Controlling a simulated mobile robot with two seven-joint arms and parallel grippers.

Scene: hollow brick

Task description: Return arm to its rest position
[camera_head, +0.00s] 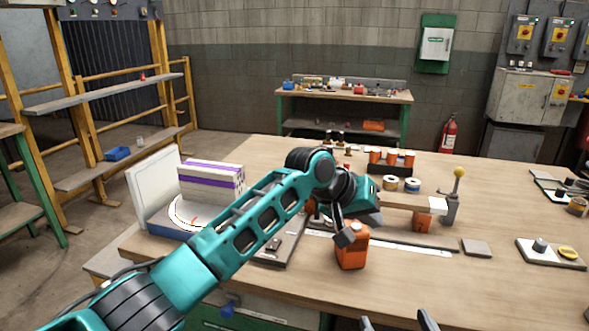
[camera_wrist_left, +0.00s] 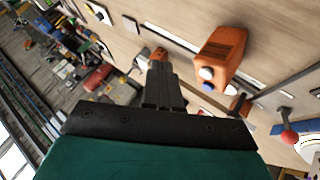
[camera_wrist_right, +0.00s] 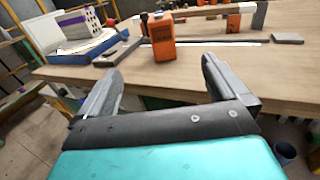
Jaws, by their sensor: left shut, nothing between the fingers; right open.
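My left arm reaches in from the left across the workbench. My left gripper (camera_head: 347,236) hangs over the bench just above an orange block (camera_head: 352,256). In the left wrist view, the left fingers (camera_wrist_left: 159,75) are closed together with nothing between them, and the orange block (camera_wrist_left: 221,55) lies apart from them to the right. My right gripper (camera_head: 397,322) shows only as two separated fingertips at the bottom edge of the head view. In the right wrist view, the right gripper (camera_wrist_right: 160,68) is open and empty, in front of the bench edge.
The wooden workbench (camera_head: 500,215) also carries a purple-striped block (camera_head: 212,181), a raised wooden bar (camera_head: 412,201), a yellow-knobbed lever (camera_head: 456,190) and a switch plate (camera_head: 550,253). A shelf rack stands at left.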

